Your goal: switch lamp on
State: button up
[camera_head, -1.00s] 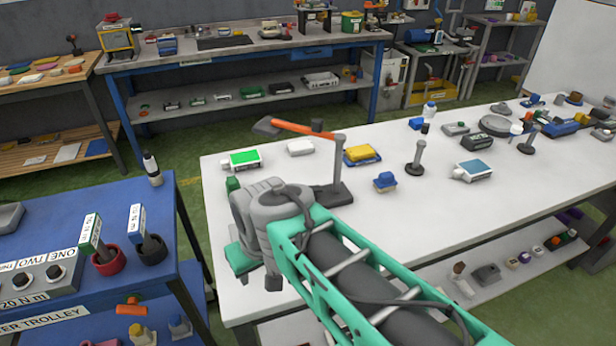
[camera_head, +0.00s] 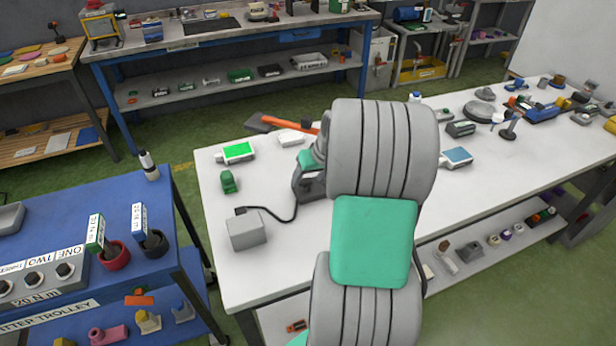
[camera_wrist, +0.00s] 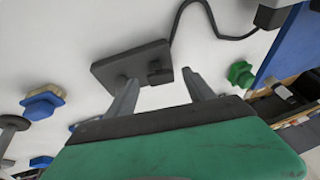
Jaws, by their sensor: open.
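The lamp has a dark head (camera_head: 260,123) on an orange arm (camera_head: 296,127) over the white table. My own arm hides its post and most of its base in the head view. In the wrist view a dark rectangular base (camera_wrist: 118,62), probably the lamp's, lies on the white surface, with a small dark block (camera_wrist: 160,75) on its near edge. My gripper (camera_wrist: 162,92) is open, its two grey fingers apart and pointing at the base. The left finger overlaps the base in the picture; I cannot tell whether it touches.
A grey box (camera_head: 246,230) with a dark cable stands on the white table (camera_head: 220,275). A green item (camera_head: 228,182) and a green-screened device (camera_head: 237,151) are nearby. A blue trolley (camera_head: 75,212) stands at the left.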

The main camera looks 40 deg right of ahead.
jog(key=shift+w+f, duration=0.25)
jog(key=shift+f, duration=0.3)
jog(key=shift+c, duration=0.5)
